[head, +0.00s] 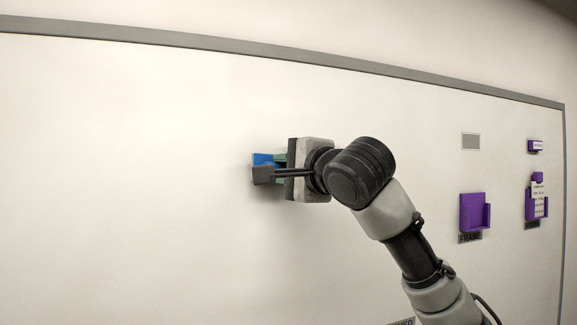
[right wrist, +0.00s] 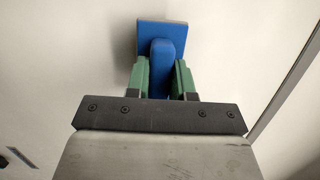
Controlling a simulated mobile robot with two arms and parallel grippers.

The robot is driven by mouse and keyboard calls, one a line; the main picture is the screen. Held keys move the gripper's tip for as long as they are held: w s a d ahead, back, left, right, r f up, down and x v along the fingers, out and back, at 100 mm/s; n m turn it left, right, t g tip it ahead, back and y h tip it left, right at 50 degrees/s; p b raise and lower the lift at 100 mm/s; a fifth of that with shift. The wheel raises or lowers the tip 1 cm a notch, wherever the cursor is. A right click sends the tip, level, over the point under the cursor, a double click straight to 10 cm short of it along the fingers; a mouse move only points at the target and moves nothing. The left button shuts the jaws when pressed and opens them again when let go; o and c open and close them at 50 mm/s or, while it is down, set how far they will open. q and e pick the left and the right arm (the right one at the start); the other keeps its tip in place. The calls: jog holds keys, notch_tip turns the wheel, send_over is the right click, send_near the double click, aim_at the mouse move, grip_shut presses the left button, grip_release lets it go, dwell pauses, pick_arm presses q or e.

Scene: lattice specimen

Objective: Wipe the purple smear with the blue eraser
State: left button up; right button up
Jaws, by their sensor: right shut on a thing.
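The blue eraser (head: 262,159) is at the whiteboard (head: 130,180), in the middle of the head view. My right gripper (head: 268,171) is shut on it. In the right wrist view the eraser (right wrist: 161,38) has a flat square plate facing the board and a rounded handle. The green finger pads of my right gripper (right wrist: 160,78) sit on both sides of that handle. The plate looks close to or against the board; I cannot tell if it touches. No purple smear shows; it may be hidden behind the eraser or gripper. My left gripper is not in view.
Purple holders, one above the FRAME label (head: 474,212) and one farther right (head: 537,203), are mounted on the board's right side. A small purple piece (head: 535,146) and a grey patch (head: 471,141) are above them. A grey rail (head: 200,43) edges the top. The board's left is clear.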

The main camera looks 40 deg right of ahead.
jog(key=shift+w+d, duration=0.2)
jog(key=shift+w, duration=0.65)
dwell(0.6)
jog(key=shift+d, duration=0.1)
jog(key=shift+s+d+b, duration=0.15)
jog(key=shift+d+b, duration=0.05)
jog(key=shift+d, duration=0.3)
jog(key=shift+s+d+b, duration=0.15)
jog(key=shift+d, duration=0.35)
jog(key=s+d, duration=0.4)
jog(key=d, duration=1.4)
dwell(0.7)
